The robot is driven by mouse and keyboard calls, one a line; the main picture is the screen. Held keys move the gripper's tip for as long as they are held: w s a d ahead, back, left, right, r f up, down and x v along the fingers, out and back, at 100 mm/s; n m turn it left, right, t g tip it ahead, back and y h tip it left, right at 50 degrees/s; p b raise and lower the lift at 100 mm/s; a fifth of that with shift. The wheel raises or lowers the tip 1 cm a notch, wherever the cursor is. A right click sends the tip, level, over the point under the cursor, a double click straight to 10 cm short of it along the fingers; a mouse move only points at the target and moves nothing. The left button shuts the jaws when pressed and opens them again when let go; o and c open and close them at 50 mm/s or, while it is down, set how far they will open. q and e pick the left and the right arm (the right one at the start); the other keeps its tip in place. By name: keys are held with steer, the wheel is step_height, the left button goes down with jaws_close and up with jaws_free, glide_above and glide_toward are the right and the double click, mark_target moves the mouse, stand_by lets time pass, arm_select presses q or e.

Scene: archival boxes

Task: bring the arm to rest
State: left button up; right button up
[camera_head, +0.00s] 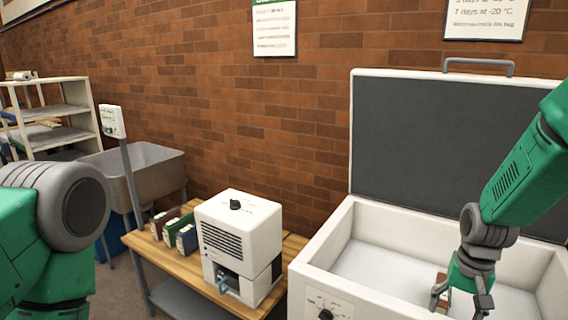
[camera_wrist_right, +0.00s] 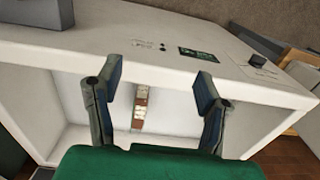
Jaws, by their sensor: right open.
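My right arm reaches in from the right, and its gripper (camera_head: 461,298) hangs over the open white chest freezer (camera_head: 325,250). In the right wrist view the gripper (camera_wrist_right: 159,82) has its two fingers spread wide with nothing held between them. A small brown-and-white object (camera_wrist_right: 139,108) lies inside the freezer, below and between the fingers. In the head view it is mostly hidden behind the gripper. My left arm shows only as a green and grey part at the left edge; its gripper is out of view.
The freezer's raised lid (camera_head: 440,140) stands behind my right arm, and its walls surround the gripper. A white boxy machine (camera_head: 240,240) and several coloured boxes (camera_head: 182,234) stand on a wooden table (camera_head: 170,262). A sink (camera_head: 140,170) and shelves (camera_head: 50,115) are at the left.

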steer(key=s+a+f+n+h+b, duration=0.1)
steer(key=s+f+n+b, duration=0.15)
steer(key=s+f, duration=0.6)
steer(key=s+a+f+n+b, duration=0.1)
steer(key=s+a+f+b, duration=0.3)
steer(key=f, duration=0.7)
steer(key=s+a+f+n+b, duration=0.1)
steer(key=s+f, duration=0.3)
steer(key=s, duration=0.4)
steer(key=s+a+f+n+b, duration=0.1)
steer(key=s+f, duration=0.3)
steer(key=s, duration=0.5)
steer(key=shift+n+t+y+b, duration=0.3)
steer(key=shift+n+y+b, duration=0.1)
steer(key=shift+n+b, duration=0.35)
